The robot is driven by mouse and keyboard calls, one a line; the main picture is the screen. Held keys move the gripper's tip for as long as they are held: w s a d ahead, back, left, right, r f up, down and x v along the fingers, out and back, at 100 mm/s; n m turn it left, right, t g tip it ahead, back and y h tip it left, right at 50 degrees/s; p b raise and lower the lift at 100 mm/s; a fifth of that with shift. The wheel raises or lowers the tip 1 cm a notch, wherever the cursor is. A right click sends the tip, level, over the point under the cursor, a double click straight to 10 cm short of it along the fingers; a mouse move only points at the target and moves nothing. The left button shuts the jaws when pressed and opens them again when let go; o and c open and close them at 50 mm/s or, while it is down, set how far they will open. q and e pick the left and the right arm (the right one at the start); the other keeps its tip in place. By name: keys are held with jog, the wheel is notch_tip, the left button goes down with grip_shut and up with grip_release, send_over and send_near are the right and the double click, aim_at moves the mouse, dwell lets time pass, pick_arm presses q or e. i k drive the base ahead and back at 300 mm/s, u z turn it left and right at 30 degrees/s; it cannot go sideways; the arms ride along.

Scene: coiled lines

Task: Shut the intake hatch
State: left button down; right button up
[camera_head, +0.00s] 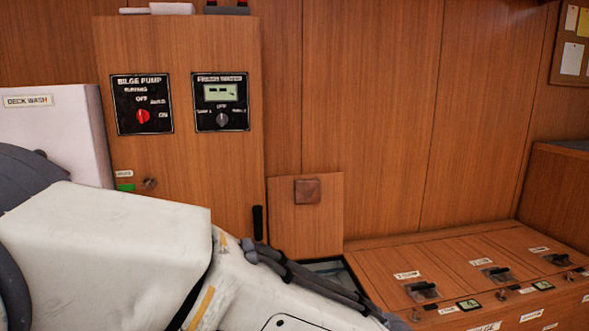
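A square wooden hatch lid (285,225) with a small brown square plate on its face stands upright against the back wall. It is the only raised lid in view; no readable label on it names it as the intake hatch. In front of its foot is a dark opening (328,267) in the bench top, partly hidden by my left arm. My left arm crosses the lower left of the head view and runs off the bottom edge, so its gripper is out of sight. My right arm and gripper do not show.
A wooden bench (455,262) with labelled closed lids, dark latches and small green displays runs to the right. A cabinet (180,50) with bilge pump and fresh water panels stands left of the lid. A white deck wash box (60,135) is at far left.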

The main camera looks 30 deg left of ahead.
aim_at(306, 212)
jog(key=z, duration=0.8)
jog(key=i, duration=0.8)
jog(key=u, duration=0.7)
jog(key=i, duration=0.65)
jog(key=u, duration=0.5)
